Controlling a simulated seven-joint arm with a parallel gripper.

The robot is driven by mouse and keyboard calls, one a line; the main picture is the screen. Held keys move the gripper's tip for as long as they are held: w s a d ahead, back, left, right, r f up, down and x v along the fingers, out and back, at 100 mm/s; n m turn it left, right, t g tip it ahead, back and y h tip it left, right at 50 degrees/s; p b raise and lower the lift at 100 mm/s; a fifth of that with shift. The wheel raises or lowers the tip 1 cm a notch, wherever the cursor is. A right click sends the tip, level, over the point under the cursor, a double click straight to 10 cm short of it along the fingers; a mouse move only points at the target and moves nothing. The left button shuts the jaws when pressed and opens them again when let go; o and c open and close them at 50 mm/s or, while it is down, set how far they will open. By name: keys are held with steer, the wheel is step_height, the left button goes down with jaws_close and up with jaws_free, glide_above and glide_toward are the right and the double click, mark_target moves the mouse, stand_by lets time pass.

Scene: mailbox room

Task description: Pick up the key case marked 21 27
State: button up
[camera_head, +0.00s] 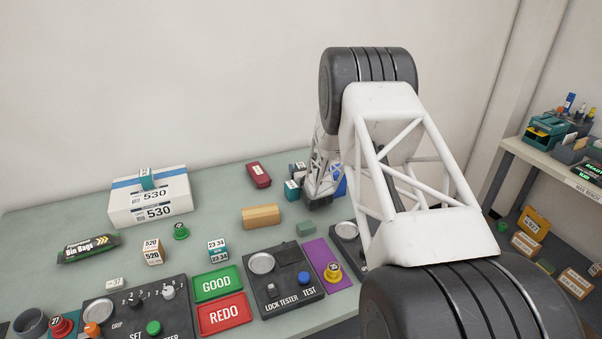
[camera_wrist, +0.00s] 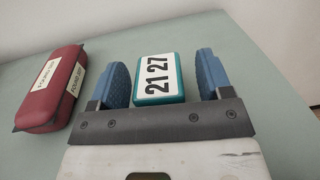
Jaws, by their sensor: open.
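The key case marked 21 27 (camera_wrist: 150,97) is a teal block with a white label, lying on the green-grey table in the wrist view. My gripper (camera_wrist: 162,66) is open, with one blue finger on each side of the case. Small gaps show between the fingers and the case, wider on the right. In the head view my gripper (camera_head: 320,192) is low over the back of the table, partly hidden by my arm. A small teal block with a white label (camera_head: 291,185) shows at its left there; its marking is too small to read.
A dark red case (camera_head: 258,175) lies left of my gripper; it also shows in the wrist view (camera_wrist: 52,92). The lock tester (camera_head: 283,304), GOOD tray (camera_head: 216,284) and REDO tray (camera_head: 223,315) stand at the front.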

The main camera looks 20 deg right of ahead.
mark_target(300, 164)
steer(key=shift+w, duration=0.45)
stand_by(0.3)
steer(key=c, duration=1)
steer(key=shift+c, duration=0.2)
steer(key=shift+r, duration=0.1)
steer(key=shift+r, duration=4.95)
